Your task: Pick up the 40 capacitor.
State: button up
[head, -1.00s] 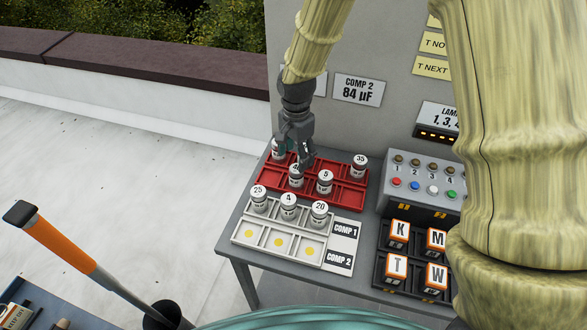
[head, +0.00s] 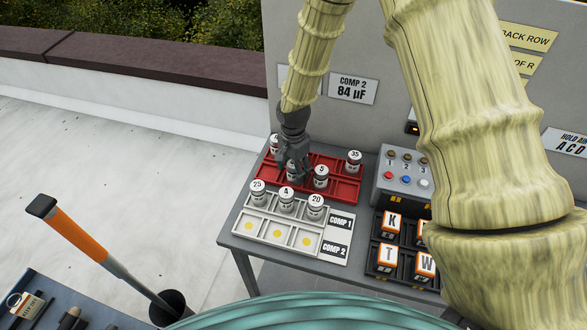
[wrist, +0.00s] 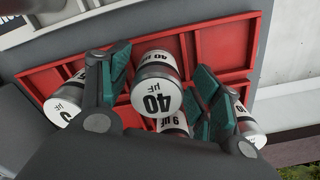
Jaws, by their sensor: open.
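The 40 capacitor (wrist: 157,97) is a silver and white can with a round white top marked 40. In the wrist view it stands between the two teal-padded fingers of my gripper (wrist: 163,76), which is open around it. In the head view my gripper (head: 292,174) is down over the red tray (head: 344,191) and mostly hides that capacitor. The red tray also holds the 5 capacitor (head: 321,177), the 35 capacitor (head: 353,161) and another one at the back left (head: 274,145), its mark partly hidden. Neighbouring cans sit close outside both fingers in the wrist view.
A white tray (head: 262,239) in front holds the 25 (head: 258,193), 4 (head: 286,200) and 20 (head: 315,206) capacitors; its front row of yellow-dotted cells is empty. A button box (head: 405,178) and lettered blocks (head: 391,226) stand to the right. A panel rises behind.

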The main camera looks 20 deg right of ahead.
jog(key=shift+s+f, duration=0.25)
jog(key=shift+f, duration=0.3)
jog(key=shift+w+f, duration=0.15)
jog(key=c, duration=1.2)
jog(key=shift+r, duration=0.2)
